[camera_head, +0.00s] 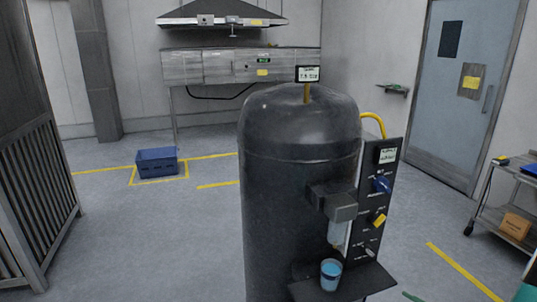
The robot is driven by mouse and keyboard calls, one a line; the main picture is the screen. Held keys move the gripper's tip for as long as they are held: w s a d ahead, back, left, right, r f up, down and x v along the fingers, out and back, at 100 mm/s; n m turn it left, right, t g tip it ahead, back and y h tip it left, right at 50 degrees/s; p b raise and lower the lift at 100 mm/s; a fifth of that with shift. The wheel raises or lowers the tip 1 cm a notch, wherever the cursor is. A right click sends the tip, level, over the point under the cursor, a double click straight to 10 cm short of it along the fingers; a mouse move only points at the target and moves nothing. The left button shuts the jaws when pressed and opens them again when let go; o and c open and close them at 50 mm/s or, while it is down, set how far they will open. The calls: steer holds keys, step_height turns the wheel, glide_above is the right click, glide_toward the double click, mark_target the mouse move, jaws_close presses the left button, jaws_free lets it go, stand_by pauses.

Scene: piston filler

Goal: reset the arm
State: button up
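The piston filler is a large dark cylindrical tank (290,190) with a domed top, standing upright in the middle of the view. A black control panel (377,215) on its right side carries a small display, a blue knob (382,185), a yellow knob (378,220) and a small grey lever. A nozzle block (333,203) sticks out at the front. Below it a cup with blue contents (331,273) stands on a dark shelf (350,283). My gripper and arm are not in view.
A blue crate (157,163) sits on the floor inside yellow markings. A metal bench with a hood (225,66) is against the back wall. A grey door (465,90) and a cart with a cardboard box (515,225) are at right. A slatted metal structure (35,190) stands at left.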

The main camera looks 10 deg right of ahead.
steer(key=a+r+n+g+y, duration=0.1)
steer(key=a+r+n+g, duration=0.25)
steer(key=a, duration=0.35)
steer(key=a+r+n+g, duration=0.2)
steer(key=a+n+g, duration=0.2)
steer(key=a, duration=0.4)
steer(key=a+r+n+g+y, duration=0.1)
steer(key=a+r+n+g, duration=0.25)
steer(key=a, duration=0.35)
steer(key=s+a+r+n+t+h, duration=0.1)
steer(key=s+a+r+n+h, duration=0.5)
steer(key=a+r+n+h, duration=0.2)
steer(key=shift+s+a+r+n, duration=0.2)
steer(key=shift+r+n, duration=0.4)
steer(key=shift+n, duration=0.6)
